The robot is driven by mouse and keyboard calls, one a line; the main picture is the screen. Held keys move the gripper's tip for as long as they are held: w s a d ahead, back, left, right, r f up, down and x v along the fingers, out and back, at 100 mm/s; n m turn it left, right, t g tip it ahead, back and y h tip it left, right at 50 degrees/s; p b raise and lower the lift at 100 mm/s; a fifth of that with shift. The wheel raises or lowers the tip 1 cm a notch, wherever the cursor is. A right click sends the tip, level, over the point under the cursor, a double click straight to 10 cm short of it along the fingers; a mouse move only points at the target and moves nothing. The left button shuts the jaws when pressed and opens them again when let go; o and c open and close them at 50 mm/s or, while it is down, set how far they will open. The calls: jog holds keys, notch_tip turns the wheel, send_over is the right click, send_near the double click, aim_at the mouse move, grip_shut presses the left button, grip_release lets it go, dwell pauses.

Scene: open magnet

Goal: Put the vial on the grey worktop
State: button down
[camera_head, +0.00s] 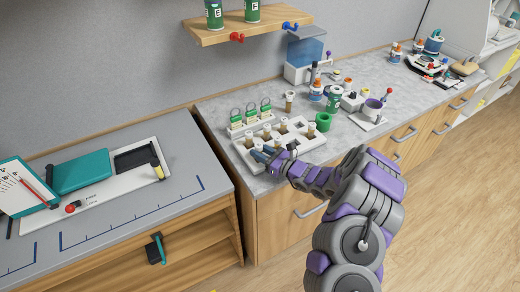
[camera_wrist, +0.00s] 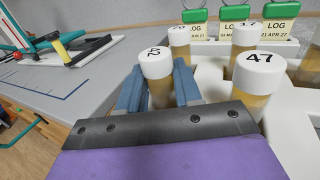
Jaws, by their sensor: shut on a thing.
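My gripper (camera_head: 262,153) reaches over the left end of the white rack (camera_head: 277,165) in the head view. In the wrist view my gripper (camera_wrist: 158,92) has its blue-grey fingers on either side of a vial (camera_wrist: 156,66) and is shut on it. This vial has a white numbered cap and an amber body. It looks upright; its lower end is hidden, so I cannot tell whether it is clear of the rack. Two grey surfaces show: a plain grey worktop (camera_head: 190,157) with blue lines at left, and a speckled grey counter (camera_head: 222,108) under the rack.
Other capped vials, one marked 47 (camera_wrist: 258,72), stand close by in the rack. Green-topped LOG cards (camera_wrist: 234,24) stand behind. A white tray (camera_head: 120,190) with a teal item lies on the left worktop. Bottles and equipment crowd the counter at right; a shelf (camera_head: 245,27) hangs above.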

jog(key=shift+f, duration=0.15)
dwell(0.3)
jog(key=c, duration=0.7)
grip_release()
jog(key=p+v, duration=0.3)
jog(key=v, duration=1.4)
jog(key=shift+s+d+f, duration=0.1)
jog(key=shift+d, duration=0.15)
